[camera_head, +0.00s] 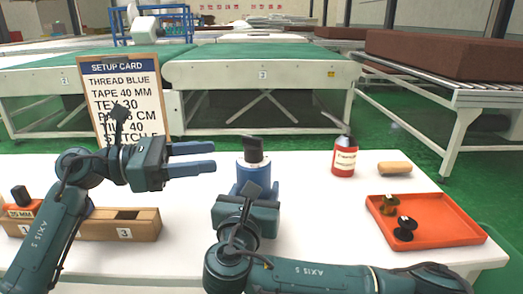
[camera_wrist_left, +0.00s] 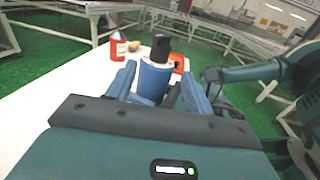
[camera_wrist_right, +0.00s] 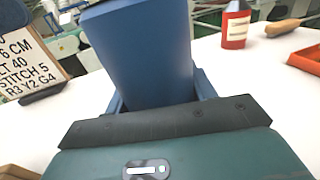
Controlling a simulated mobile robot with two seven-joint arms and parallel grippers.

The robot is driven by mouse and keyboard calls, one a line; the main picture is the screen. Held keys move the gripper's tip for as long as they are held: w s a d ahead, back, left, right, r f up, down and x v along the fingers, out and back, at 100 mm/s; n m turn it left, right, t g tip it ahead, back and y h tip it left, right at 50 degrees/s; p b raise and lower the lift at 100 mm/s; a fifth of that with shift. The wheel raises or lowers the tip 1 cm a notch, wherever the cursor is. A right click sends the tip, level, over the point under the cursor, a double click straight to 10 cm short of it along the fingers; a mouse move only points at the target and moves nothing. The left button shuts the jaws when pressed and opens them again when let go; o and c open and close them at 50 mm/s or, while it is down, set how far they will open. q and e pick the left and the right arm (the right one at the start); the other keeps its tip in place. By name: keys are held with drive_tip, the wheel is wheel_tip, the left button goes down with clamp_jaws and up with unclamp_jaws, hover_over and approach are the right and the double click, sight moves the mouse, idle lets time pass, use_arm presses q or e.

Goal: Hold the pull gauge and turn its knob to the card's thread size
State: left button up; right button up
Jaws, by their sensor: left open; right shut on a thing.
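The pull gauge (camera_head: 257,176) is a blue upright body with a black knob (camera_head: 253,149) on top, standing at the middle of the white table. My right gripper (camera_head: 246,208) is shut on its blue body from the near side; the body fills the right wrist view (camera_wrist_right: 150,60). My left gripper (camera_head: 203,158) is open and empty, left of the knob, with its fingers pointing toward the gauge. In the left wrist view the knob (camera_wrist_left: 160,48) shows beyond the open fingers. The setup card (camera_head: 124,98) stands at the back left and reads "TEX 30"; my left arm hides part of it.
A wooden block with numbered slots (camera_head: 120,223) lies at the front left with an orange piece (camera_head: 22,208) marked 35 MM. A red bottle (camera_head: 344,158), a wooden-handled tool (camera_head: 394,168) and an orange tray (camera_head: 445,226) with dark spools are at the right.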

sight(260, 150)
use_arm(q)
drive_tip(key=d, duration=0.3)
drive_tip(key=w+d, duration=0.1)
drive_tip(key=d, duration=0.3)
drive_tip(key=w+d, duration=0.1)
drive_tip(key=d, duration=0.3)
use_arm(e)
drive_tip(key=shift+r, duration=0.1)
use_arm(q)
drive_tip(key=shift+a, duration=0.1)
drive_tip(key=c, duration=1)
drive_tip(key=shift+w+a+n+t+y, duration=0.1)
drive_tip(key=shift+n+t+y, duration=0.25)
drive_tip(key=shift+n+t, duration=0.6)
drive_tip(key=shift+w+n+t+y, duration=0.1)
drive_tip(key=shift+n+t+y, duration=0.35)
drive_tip(key=shift+t, duration=0.8)
drive_tip(key=o, duration=1)
